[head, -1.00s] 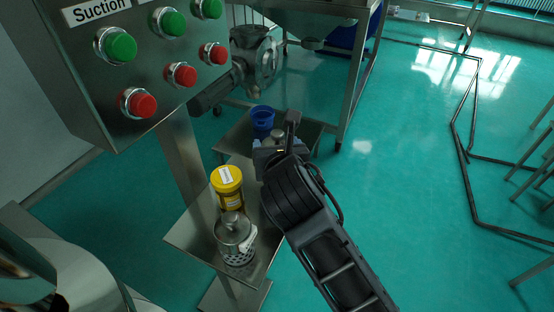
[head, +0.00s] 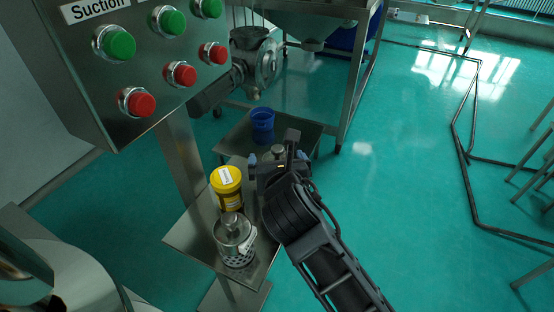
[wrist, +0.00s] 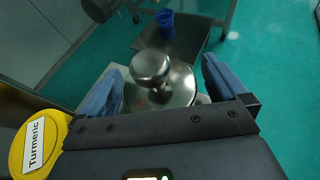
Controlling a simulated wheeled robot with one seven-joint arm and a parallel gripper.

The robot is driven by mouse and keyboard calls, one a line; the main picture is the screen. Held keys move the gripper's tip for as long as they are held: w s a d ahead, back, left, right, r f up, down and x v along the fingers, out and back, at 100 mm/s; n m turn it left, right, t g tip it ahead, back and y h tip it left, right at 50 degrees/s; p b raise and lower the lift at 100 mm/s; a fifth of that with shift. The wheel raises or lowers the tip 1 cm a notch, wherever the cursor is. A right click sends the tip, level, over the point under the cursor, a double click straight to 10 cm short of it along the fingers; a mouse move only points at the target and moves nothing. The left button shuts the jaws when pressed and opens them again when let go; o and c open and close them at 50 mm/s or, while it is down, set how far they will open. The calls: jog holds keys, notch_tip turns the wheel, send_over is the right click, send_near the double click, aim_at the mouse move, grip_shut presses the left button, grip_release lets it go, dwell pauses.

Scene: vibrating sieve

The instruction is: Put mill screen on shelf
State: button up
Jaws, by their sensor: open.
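A round metal piece with a knob on top (wrist: 155,68) sits on the metal shelf (wrist: 205,43). In the wrist view it lies between the fingers of my open gripper (wrist: 162,86), with space on both sides. In the head view my gripper (head: 278,160) hides most of this piece; only its knob (head: 278,151) shows. A second knobbed metal piece, with holes around its base (head: 236,240), stands at the near end of the shelf. I cannot tell for certain which is the mill screen.
A yellow turmeric jar (head: 227,188) stands just left of my gripper, also in the wrist view (wrist: 40,143). A button panel (head: 140,60) overhangs at upper left. Open floor lies to the right.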

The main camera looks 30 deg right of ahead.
jog(key=shift+s+a+r, duration=0.1)
jog(key=shift+s+r, duration=0.1)
jog(key=shift+r, duration=0.05)
jog(key=v, duration=1.1)
jog(key=shift+s+a+p, duration=0.15)
jog(key=shift+s+p, duration=0.1)
jog(key=shift+p, duration=0.05)
jog(key=s+d+f+m+y, duration=0.2)
jog(key=s+f+m+y, duration=0.35)
jog(key=s+m, duration=0.7)
jog(key=s+r+m+t, duration=0.1)
jog(key=s+r+m, duration=0.1)
jog(key=s+m, duration=0.7)
jog(key=s+r+m+t, duration=0.1)
jog(key=s+r+m, duration=0.2)
jog(key=s+m, duration=0.6)
jog(key=shift+s+d+m, duration=0.35)
jog(key=shift+s+m, duration=0.05)
jog(key=shift+m, duration=0.15)
